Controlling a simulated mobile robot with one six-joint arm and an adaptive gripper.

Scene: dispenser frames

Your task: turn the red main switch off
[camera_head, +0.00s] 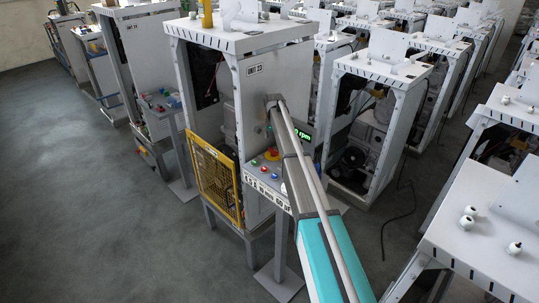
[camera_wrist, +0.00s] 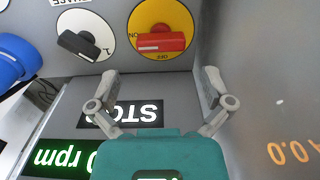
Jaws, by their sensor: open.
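The red main switch (camera_wrist: 162,42) is a red bar handle on a round yellow plate (camera_wrist: 165,14). In the wrist view its handle lies crosswise, and its white mark is at the left end, on the side of the ON label. The OFF label is below the handle in the picture. My gripper (camera_wrist: 160,78) is open and empty, its two fingers spread to either side below the switch, apart from the handle. In the head view the switch (camera_head: 271,155) shows small on the cabinet's panel, partly beside my arm; the gripper cannot be made out there.
A black selector knob (camera_wrist: 80,43) on a white disc sits left of the switch, with a blue knob (camera_wrist: 14,60) farther left. A lit green rpm display (camera_wrist: 65,158) and a STOP sign (camera_wrist: 133,113) are below. A grey wall (camera_wrist: 265,80) rises close on the right.

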